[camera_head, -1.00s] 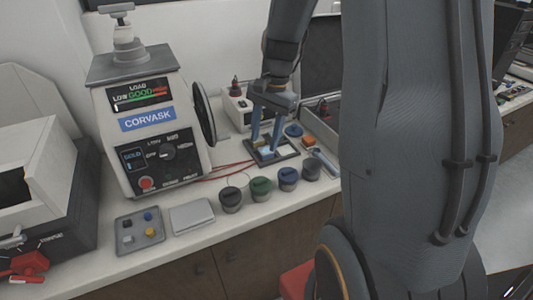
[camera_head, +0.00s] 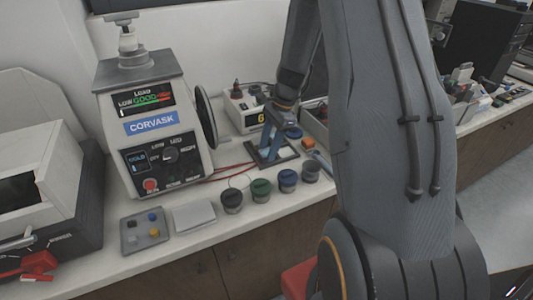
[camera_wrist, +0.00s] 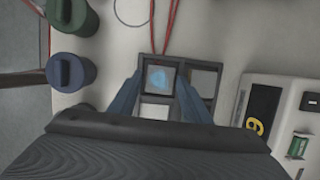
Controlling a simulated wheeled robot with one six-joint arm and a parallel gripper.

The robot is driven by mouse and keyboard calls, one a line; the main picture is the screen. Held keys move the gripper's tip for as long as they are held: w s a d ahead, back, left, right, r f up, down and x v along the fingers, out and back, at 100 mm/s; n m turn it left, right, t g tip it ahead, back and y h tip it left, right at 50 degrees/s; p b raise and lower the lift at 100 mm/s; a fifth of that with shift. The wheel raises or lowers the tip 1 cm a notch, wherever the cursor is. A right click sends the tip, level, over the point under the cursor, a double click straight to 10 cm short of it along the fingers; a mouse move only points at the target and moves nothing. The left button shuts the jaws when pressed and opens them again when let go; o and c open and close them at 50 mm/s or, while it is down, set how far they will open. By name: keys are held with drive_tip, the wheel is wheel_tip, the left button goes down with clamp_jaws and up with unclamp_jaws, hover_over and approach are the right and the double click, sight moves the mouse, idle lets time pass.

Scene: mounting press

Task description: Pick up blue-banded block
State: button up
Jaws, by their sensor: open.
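A dark compartment tray (camera_head: 288,151) lies on the bench right of the press. In the wrist view, a block with a light blue top (camera_wrist: 159,78) sits in one compartment of the tray (camera_wrist: 180,68). I cannot make out a band on its side. My gripper (camera_wrist: 160,84) is open, pointing down, with one blue finger on each side of that compartment. No contact with the block can be made out. In the head view, my gripper (camera_head: 269,155) is over the tray, and its fingers mostly hide the block.
Several lidded jars (camera_head: 261,190) stand in front of the tray. The Corvask press (camera_head: 150,125) is at left, with red cables (camera_head: 215,176) beside it. A small device (camera_head: 242,106) stands behind. A grey tray of small pieces (camera_head: 145,229) and a pale flat box (camera_head: 194,216) lie at front.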

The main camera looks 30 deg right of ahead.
drive_tip(key=shift+f, duration=0.25)
clamp_jaws()
